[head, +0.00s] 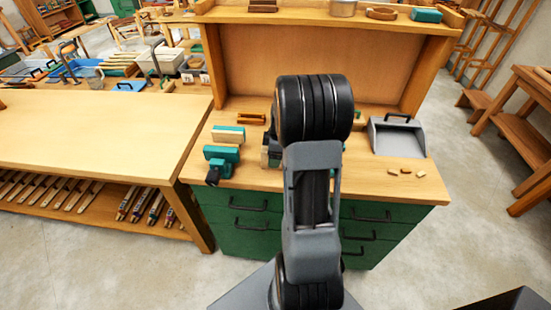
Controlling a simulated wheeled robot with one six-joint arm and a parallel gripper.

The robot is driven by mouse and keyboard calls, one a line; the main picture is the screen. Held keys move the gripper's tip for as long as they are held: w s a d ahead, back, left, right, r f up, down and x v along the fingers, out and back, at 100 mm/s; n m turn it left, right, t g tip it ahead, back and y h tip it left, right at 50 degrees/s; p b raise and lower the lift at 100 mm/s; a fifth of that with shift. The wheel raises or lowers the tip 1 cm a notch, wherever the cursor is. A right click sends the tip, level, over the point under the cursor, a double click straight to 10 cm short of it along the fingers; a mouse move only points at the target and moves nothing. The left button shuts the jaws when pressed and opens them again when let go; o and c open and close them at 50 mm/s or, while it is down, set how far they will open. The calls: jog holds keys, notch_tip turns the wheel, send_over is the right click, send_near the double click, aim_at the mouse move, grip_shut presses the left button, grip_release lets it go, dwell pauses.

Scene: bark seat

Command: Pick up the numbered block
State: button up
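I cannot make out a block with a number on it in the head view. Small light blocks with dark marks (204,78) stand at the far end of the long bench, too small to read. My arm rises through the middle of the picture and hides the centre of the green cabinet's wooden top (381,182). My gripper does not show clearly; the arm's upper joint covers that area. A dark and teal thing (265,157) is partly hidden just left of the arm.
Teal-and-wood blocks (228,134) and a teal vise-like tool (219,166) are on the cabinet top's left. A grey dustpan (397,135) and small brown pieces (406,171) are on its right. A raised wooden back panel (235,60) stands behind.

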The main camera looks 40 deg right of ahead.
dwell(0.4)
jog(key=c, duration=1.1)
